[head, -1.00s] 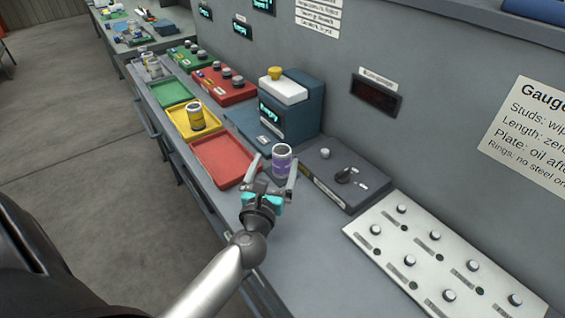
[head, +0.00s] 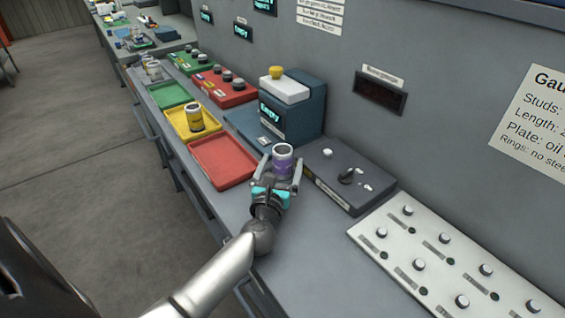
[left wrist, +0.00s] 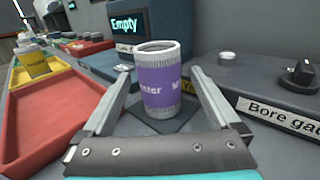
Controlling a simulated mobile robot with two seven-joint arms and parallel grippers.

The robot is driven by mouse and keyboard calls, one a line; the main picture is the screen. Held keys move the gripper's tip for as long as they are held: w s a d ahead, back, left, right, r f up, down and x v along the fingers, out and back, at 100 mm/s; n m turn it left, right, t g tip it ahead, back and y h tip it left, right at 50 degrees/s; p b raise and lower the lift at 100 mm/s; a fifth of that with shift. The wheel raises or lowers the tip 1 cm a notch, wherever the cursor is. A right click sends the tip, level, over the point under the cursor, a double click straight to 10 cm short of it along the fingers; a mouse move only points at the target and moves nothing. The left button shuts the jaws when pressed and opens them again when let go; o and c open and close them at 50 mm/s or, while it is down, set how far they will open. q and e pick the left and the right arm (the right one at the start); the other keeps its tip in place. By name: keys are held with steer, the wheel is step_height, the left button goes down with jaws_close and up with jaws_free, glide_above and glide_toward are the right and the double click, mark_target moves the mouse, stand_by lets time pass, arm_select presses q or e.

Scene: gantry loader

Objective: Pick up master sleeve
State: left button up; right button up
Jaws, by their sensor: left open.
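The master sleeve (head: 282,160) is a grey metal cylinder with a purple band. It stands upright on the bench beside the dark gauge box. In the left wrist view the sleeve (left wrist: 159,84) shows part of the word "Master" on its band and stands on a dark square patch (left wrist: 160,121). My left gripper (head: 280,172) is open, with one finger on each side of the sleeve. In the left wrist view gaps show between the fingers and the sleeve. My right gripper is not in view.
The bore gauge box (head: 346,177) stands close on the right. An empty red tray (head: 222,163) lies to the left, with a yellow tray (head: 180,122) holding a yellow-banded sleeve (head: 195,117) beyond. A machine reading "Empty" (head: 288,110) stands behind. A knobbed white panel (head: 440,265) is at front right.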

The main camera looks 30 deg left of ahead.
arm_select(q)
steer(key=shift+x, duration=0.8)
jaws_close()
